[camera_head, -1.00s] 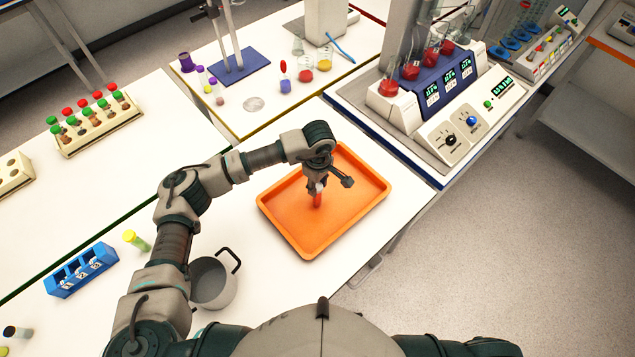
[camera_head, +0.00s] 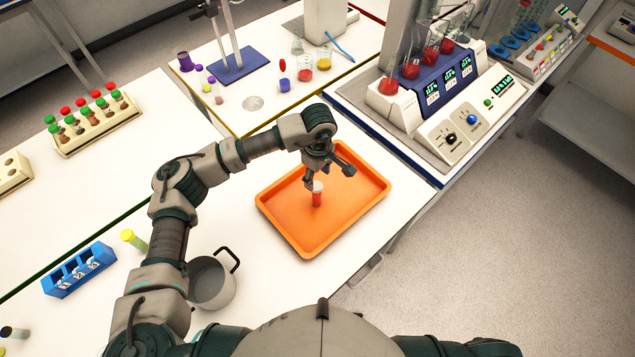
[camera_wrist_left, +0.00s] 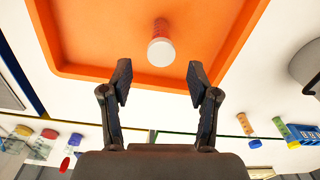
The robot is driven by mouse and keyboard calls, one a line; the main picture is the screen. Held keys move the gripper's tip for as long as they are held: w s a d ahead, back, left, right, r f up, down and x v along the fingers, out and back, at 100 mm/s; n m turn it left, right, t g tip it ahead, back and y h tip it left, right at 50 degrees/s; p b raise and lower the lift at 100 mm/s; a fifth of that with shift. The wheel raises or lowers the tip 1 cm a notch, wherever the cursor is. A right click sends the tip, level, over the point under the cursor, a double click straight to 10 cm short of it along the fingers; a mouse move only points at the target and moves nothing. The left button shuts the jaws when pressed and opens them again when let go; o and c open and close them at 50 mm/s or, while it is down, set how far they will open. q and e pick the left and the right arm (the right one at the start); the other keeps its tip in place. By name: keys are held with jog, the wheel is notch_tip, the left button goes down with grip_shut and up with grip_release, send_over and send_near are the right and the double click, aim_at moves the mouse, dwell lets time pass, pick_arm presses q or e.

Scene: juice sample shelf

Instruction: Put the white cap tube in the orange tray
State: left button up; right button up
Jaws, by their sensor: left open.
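The white cap tube (camera_head: 317,196), with red contents, stands upright in the orange tray (camera_head: 276,222). In the left wrist view the tube (camera_wrist_left: 161,48) shows its white cap toward the camera, over the orange tray floor (camera_wrist_left: 95,35). My left gripper (camera_head: 325,178) is just above and behind the tube, with its fingers apart. In the wrist view the left gripper (camera_wrist_left: 158,78) is open and empty, and the tube is beyond the fingertips, clear of both. My right gripper is not in view.
A grey pot (camera_head: 213,284) stands left of the tray. A blue rack (camera_head: 78,270) and a yellow-capped tube (camera_head: 134,240) are farther left. A cream rack (camera_head: 97,124) holds several red- and green-capped tubes. A hotplate machine with red flasks (camera_head: 440,84) stands at right.

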pick_arm(q)
notch_tip(320, 180, up, 8)
jog(key=b, duration=0.1)
jog(key=shift+f, duration=0.2)
dwell(0.4)
